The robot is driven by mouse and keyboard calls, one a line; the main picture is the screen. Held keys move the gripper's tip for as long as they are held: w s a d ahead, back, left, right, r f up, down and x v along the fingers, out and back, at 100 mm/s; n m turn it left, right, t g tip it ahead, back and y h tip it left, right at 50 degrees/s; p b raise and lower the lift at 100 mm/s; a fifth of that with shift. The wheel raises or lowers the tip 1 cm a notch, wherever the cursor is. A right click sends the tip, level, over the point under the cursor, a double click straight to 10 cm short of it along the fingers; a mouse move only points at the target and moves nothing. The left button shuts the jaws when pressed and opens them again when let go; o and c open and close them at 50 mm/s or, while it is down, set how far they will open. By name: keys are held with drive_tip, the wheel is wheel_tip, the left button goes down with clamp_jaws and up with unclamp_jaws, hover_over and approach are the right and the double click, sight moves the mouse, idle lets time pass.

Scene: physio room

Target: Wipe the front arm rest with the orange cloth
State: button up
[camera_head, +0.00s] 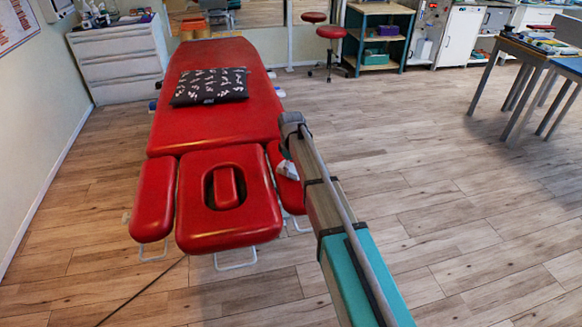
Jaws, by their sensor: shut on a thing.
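The red treatment table has a padded arm rest on each side of its face-hole head rest (228,228). The left arm rest (153,200) is in full view and bare. The right arm rest (290,193) is partly covered by my arm. My gripper (286,168) is small and partly hidden beside my arm, over or at the right arm rest. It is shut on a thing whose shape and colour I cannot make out. I cannot tell whether it touches the pad. No orange cloth shows clearly in this view.
A dark patterned cushion (210,86) lies on the table's red main pad (215,125). White drawers (120,60) stand at the back left, a red stool (331,33) at the back. Tables (540,55) stand at the right. The wooden floor (420,150) between is clear.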

sight(294, 177)
drive_tip(key=shift+s+d+r, duration=0.1)
drive_tip(key=shift+s+d, duration=0.15)
drive_tip(key=shift+s, duration=0.65)
drive_tip(key=shift+s+d, duration=0.25)
drive_tip(key=shift+s, duration=0.65)
drive_tip(key=shift+r, duration=0.1)
drive_tip(key=shift+r+p, duration=2.9)
drive_tip(key=shift+p, duration=0.25)
drive_tip(key=shift+r, duration=0.15)
wheel_tip(294, 177, up, 3)
drive_tip(key=p, duration=0.3)
drive_tip(key=shift+f, duration=0.2)
